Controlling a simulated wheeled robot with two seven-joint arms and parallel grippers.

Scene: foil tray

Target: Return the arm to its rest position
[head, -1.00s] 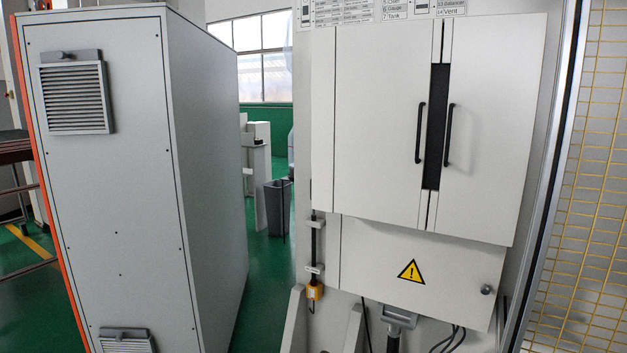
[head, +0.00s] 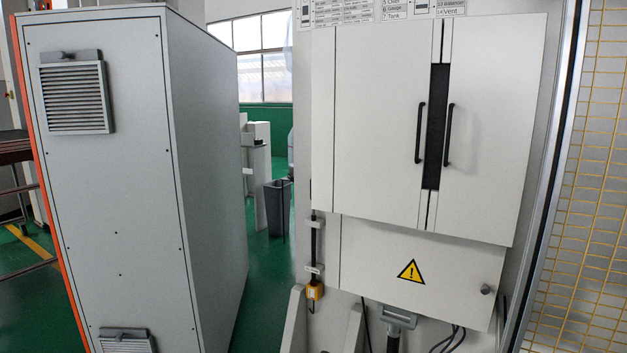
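Neither of my arms nor grippers shows in the head view. No foil tray is in view. The view faces a pale grey cabinet (head: 380,130) with two closed doors and two black vertical handles. Below the doors is a closed panel (head: 440,280) with a yellow warning triangle (head: 411,272).
A tall grey cabinet (head: 120,200) with vents stands at the left. A yellow mesh fence (head: 590,180) is at the right edge. A grey bin (head: 278,207) stands farther back between the cabinets. Green floor (head: 262,270) shows in that gap.

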